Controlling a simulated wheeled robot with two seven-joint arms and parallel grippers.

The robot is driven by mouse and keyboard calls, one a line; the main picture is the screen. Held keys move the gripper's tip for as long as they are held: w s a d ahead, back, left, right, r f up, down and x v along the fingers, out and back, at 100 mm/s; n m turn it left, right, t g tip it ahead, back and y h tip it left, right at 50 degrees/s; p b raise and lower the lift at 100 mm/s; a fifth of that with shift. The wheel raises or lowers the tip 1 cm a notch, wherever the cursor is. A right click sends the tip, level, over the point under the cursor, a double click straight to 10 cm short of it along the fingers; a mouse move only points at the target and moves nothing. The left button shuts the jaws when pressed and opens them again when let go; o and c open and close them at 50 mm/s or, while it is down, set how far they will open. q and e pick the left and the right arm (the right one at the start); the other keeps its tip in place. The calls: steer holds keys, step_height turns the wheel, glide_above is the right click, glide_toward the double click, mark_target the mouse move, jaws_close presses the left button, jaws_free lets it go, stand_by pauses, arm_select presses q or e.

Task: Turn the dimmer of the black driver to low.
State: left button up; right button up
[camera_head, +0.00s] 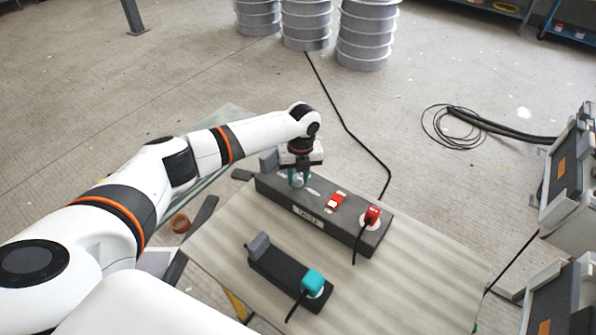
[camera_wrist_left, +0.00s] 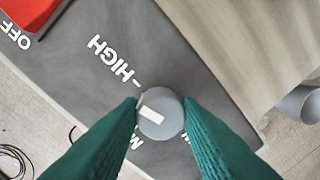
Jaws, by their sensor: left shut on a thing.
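The long dark driver (camera_head: 325,221) lies on the table with a pale label on its front that is too small to read. Its round grey dimmer knob (camera_head: 298,181) is near its left end. In the left wrist view the knob (camera_wrist_left: 165,98) bears a pale pointer mark, with "HIGH" printed to the upper left and other letters partly hidden by the fingers. My left gripper (camera_head: 300,178) comes down from above, and its green fingertips (camera_wrist_left: 160,112) are shut on the knob's two sides. My right gripper is not in view.
The long driver also carries a red switch (camera_head: 336,201) and a red plug (camera_head: 372,216). A smaller black unit (camera_head: 283,268) with a teal plug (camera_head: 313,282) lies in front of it. The table (camera_head: 425,265) is clear to the right. A black cable runs across the floor behind.

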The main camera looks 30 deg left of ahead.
arm_select(q)
steer(key=n+p, duration=0.2)
steer(key=n, duration=0.1)
steer(key=shift+r+n, duration=0.15)
steer(key=shift+n, duration=0.25)
steer(key=n+p, duration=0.2)
steer(key=n, duration=0.2)
steer(key=shift+w+n+p, duration=0.1)
steer(key=shift+n+p, duration=0.2)
steer(key=n+p, duration=0.1)
steer(key=n, duration=0.2)
steer(key=shift+n+h+p, duration=0.3)
steer(key=n+p, duration=0.2)
steer(key=n, duration=0.2)
steer(key=shift+a+n, duration=0.1)
steer(key=shift+n, duration=0.2)
steer(key=n+p, duration=0.2)
steer(key=n, duration=0.2)
steer(key=n+p, duration=0.1)
steer(key=n, duration=0.3)
steer(key=n+p, duration=0.2)
steer(key=n, duration=0.2)
steer(key=shift+n, duration=0.3)
steer(key=shift+a+n+t+p, duration=0.1)
steer(key=shift+n+t+p, duration=0.35)
steer(key=shift+n, duration=1.55)
steer(key=shift+h, duration=0.3)
